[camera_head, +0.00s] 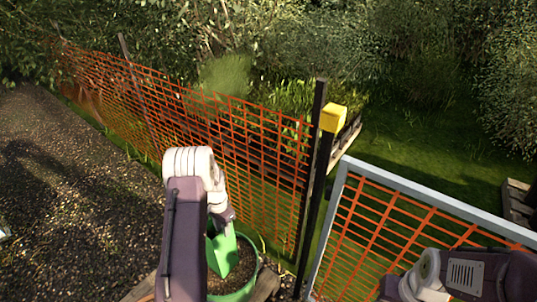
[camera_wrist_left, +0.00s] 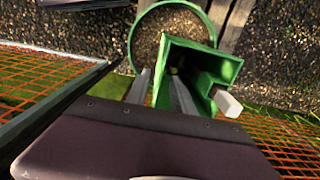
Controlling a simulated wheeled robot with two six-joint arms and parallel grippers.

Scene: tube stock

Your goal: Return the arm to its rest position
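My left arm reaches forward in the head view, and its gripper (camera_head: 222,222) points down at a green box-shaped piece (camera_head: 222,254) in a round green tub (camera_head: 240,292). In the left wrist view the two grey fingers of my left gripper (camera_wrist_left: 163,82) stand apart. The green piece (camera_wrist_left: 222,66) lies beyond and between them, with a white block-like end (camera_wrist_left: 228,103) sticking out to the right. I cannot tell whether the fingers touch it. My right arm (camera_head: 455,276) is folded at the lower right, and its gripper is out of view.
An orange mesh fence (camera_head: 230,130) runs behind the tub to a dark post with a yellow cap (camera_head: 334,118). A grey-framed mesh gate (camera_head: 430,192) stands at the right. Gravel ground (camera_head: 80,210) is open on the left.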

